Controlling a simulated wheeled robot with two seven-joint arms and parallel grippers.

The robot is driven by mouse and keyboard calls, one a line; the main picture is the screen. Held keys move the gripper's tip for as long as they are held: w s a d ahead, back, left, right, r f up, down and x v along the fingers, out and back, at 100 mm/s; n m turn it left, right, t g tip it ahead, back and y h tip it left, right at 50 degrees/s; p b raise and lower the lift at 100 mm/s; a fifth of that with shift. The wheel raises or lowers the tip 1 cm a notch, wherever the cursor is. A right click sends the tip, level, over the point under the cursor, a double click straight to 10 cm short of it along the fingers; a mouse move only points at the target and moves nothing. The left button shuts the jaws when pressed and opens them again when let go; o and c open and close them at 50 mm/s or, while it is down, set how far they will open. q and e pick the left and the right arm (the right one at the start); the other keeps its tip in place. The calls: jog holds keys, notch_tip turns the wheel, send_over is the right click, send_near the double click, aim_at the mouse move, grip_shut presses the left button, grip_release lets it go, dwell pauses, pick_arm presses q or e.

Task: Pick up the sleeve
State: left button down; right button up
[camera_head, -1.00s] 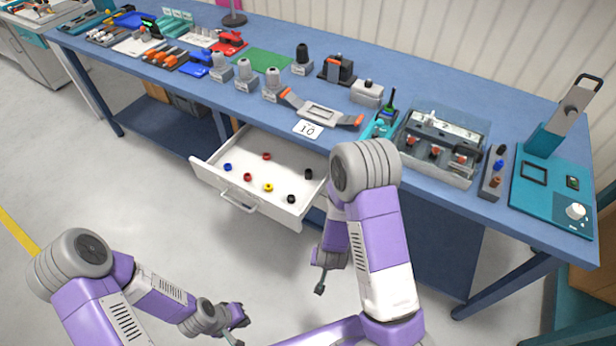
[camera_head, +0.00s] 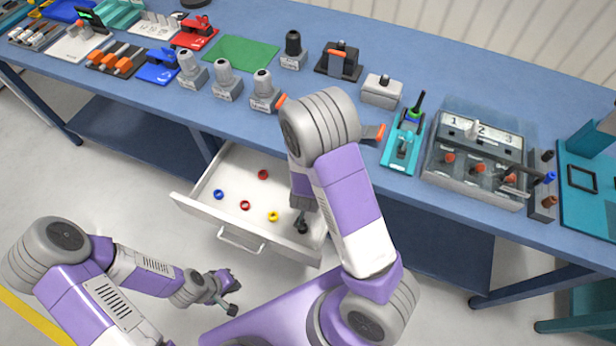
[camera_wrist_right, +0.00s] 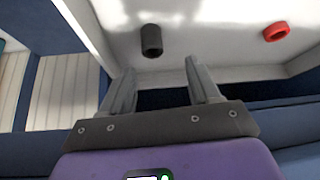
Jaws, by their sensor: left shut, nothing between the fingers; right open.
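Small ring-like sleeves lie in the open white drawer (camera_head: 236,179): blue (camera_head: 218,194), yellow (camera_head: 273,216) and two red ones (camera_head: 263,174) (camera_head: 245,205). A black sleeve (camera_wrist_right: 152,40) shows in the right wrist view, just beyond my right fingertips and roughly between their lines, with a red sleeve (camera_wrist_right: 276,31) farther right. My right gripper (camera_wrist_right: 160,66) is open and empty. In the head view it (camera_head: 302,226) is over the drawer's right part, and my arm hides that part. My left gripper (camera_head: 231,295) is shut and empty, in front of the drawer and away from the sleeves.
The blue bench (camera_head: 430,60) stands above the drawer with grey blocks, a green mat (camera_head: 240,53), a teal tool stand (camera_head: 403,143) and a clear-covered box (camera_head: 480,150) on it. The drawer's walls and handle (camera_head: 241,240) border the sleeves. Open floor lies in front.

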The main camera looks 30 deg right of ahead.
jog(key=shift+d+f, duration=0.2)
jog(key=shift+f, duration=0.3)
jog(key=b+x, duration=0.2)
jog(key=x, duration=0.1)
jog(key=s+x, duration=0.1)
jog(key=x, duration=0.1)
jog(key=shift+w+d+f+b, duration=0.1)
jog(key=shift+f+b, duration=0.2)
jog(key=shift+b, duration=0.1)
jog(key=shift+w+d+f, duration=0.1)
jog(key=shift+w+f, duration=0.05)
jog(key=shift+c, duration=0.3)
jog(key=c, duration=1)
jog(key=shift+c, duration=0.2)
